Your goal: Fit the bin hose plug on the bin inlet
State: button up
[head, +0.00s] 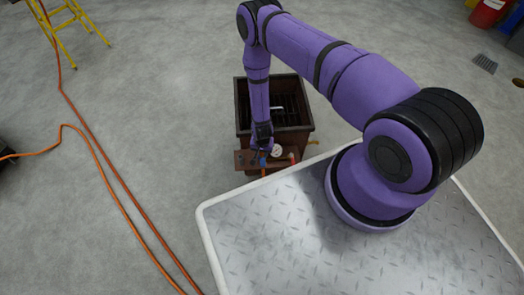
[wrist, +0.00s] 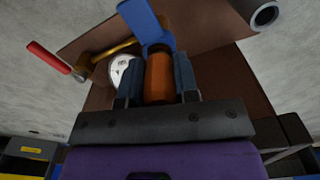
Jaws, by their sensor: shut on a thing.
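The bin (head: 243,118) is a dark brown open box on the floor, with a brown shelf (head: 243,160) at its near side. My gripper (head: 262,148) reaches down over this shelf. In the wrist view my gripper (wrist: 158,80) is shut on an orange cylinder (wrist: 158,78), which looks like the bin hose plug. A blue part (wrist: 143,20) lies just beyond the plug and overlaps it; I cannot tell whether they are joined. A white round gauge (wrist: 118,70), a brass pipe (wrist: 116,50) and a red handle (wrist: 48,57) are to the left. The inlet itself is not clearly visible.
A dark grey open tube end (wrist: 264,15) shows at the upper right of the wrist view. Orange hose (head: 110,190) runs over the floor at left, near a yellow ladder (head: 70,25). The metal deck (head: 270,235) fills the front.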

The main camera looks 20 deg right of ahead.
jog(key=shift+f, duration=0.45)
jog(key=o, duration=1)
jog(key=shift+r, duration=0.15)
notch_tip(320, 180, up, 11)
jog(key=shift+f, duration=0.2)
